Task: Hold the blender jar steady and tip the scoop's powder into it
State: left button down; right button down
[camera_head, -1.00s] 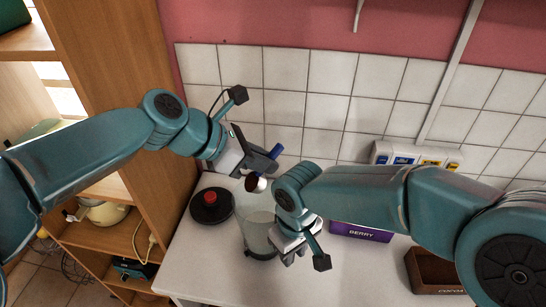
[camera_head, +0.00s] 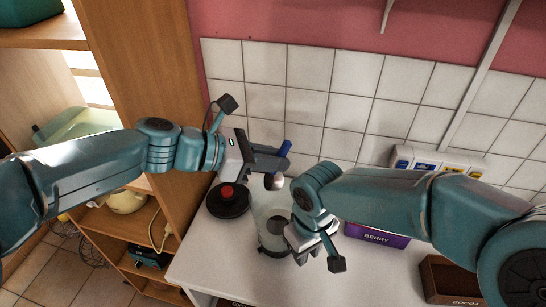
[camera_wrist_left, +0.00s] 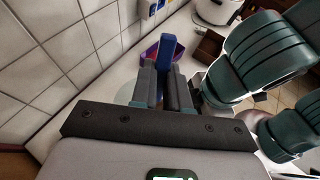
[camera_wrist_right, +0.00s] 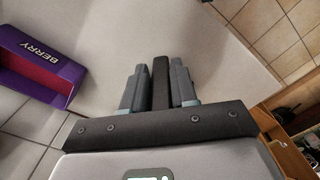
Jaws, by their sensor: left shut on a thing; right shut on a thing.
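My left gripper (camera_head: 278,162) is shut on the scoop's blue handle (camera_head: 287,148), which also shows between its fingers in the left wrist view (camera_wrist_left: 167,48). The scoop's pale bowl (camera_head: 273,183) hangs over the upper part of the clear blender jar (camera_head: 267,212). The bowl's pale outside faces me; its inside and any powder in it are hidden. The jar stands upright on the white counter, with a dark grey patch inside that I cannot identify. My right gripper (camera_head: 297,240) is beside the jar, shut on a black bar, apparently its handle (camera_wrist_right: 160,82).
A black round lid with a red knob (camera_head: 228,199) lies left of the jar. A purple BERRY box (camera_head: 377,236) and a brown COCOA box (camera_head: 450,280) stand to the right. A wooden shelf (camera_head: 150,90) is at left; the tiled wall is behind. The front counter is clear.

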pick_arm(q)
jog(key=shift+d, duration=0.1)
pick_arm(e)
jog(key=shift+r, duration=0.1)
pick_arm(q)
jog(key=y, duration=0.1)
jog(key=g+y, duration=0.1)
jog(key=y, duration=0.1)
jog(key=shift+d+r, duration=0.1)
jog(key=shift+r, duration=0.25)
jog(key=y, duration=0.2)
jog(key=shift+r+g+y, duration=0.2)
jog(key=shift+g+y, duration=0.1)
jog(key=shift+g, duration=0.1)
jog(key=y, duration=0.1)
jog(key=g+y, duration=0.1)
jog(key=y, duration=0.2)
jog(key=shift+w+r+g+y, duration=0.1)
jog(key=shift+r+g+y, duration=0.2)
jog(key=shift+y, duration=0.1)
jog(key=shift+r+g+y, duration=0.15)
jog(key=shift+g+y, duration=0.25)
jog(key=shift+y, duration=0.6)
jog(key=shift+a, duration=0.2)
pick_arm(e)
jog(key=c, duration=0.8)
grip_release()
